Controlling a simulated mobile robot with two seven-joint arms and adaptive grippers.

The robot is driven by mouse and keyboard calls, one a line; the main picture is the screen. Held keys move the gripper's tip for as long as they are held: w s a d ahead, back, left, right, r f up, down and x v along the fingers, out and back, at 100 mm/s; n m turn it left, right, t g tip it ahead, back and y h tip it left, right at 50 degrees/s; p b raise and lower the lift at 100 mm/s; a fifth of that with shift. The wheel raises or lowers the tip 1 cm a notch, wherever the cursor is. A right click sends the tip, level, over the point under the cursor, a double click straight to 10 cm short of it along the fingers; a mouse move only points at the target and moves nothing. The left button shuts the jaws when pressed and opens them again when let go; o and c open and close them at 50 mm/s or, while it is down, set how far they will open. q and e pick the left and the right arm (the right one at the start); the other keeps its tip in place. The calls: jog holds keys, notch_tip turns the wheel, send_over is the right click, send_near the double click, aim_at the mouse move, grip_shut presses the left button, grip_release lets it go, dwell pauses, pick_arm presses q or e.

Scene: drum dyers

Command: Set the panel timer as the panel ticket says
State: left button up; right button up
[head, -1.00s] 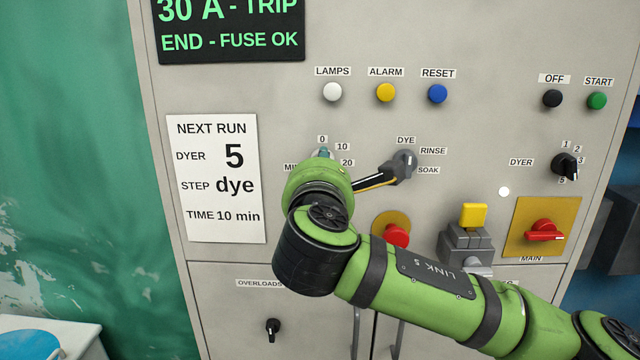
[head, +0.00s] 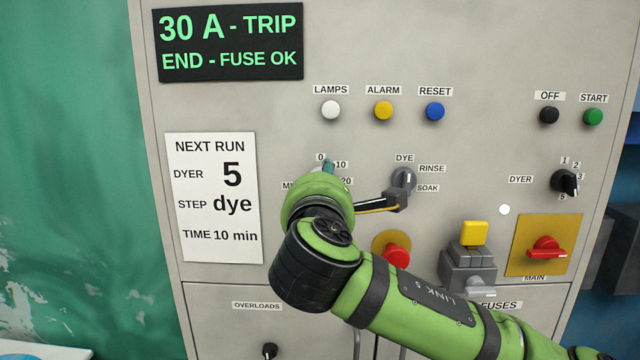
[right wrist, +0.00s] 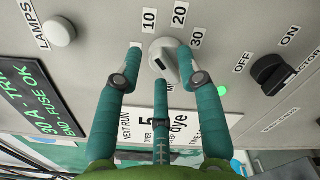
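The panel ticket (head: 214,198) on the left of the cabinet reads "NEXT RUN, DYER 5, STEP dye, TIME 10 min". The timer knob (right wrist: 166,60) is pale with a darker grip bar, among the marks 10, 20 and 30; its exact setting I cannot tell. In the head view it is mostly hidden behind my right arm. My right gripper (right wrist: 160,60) has three teal fingers spread around the knob, with a gap at the left finger; contact elsewhere is unclear. One fingertip shows in the head view (head: 328,166) near the 0 and 10 marks. My left gripper is out of view.
The step selector (head: 403,178) stands close right of my wrist. A red button (head: 396,256), a yellow-topped block (head: 474,233) and the red main switch (head: 546,246) lie near my forearm. The dyer selector (head: 565,181) is farther right. Lamp buttons line the panel above.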

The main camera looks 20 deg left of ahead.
jog(key=shift+s, duration=0.1)
jog(key=v, duration=1.2)
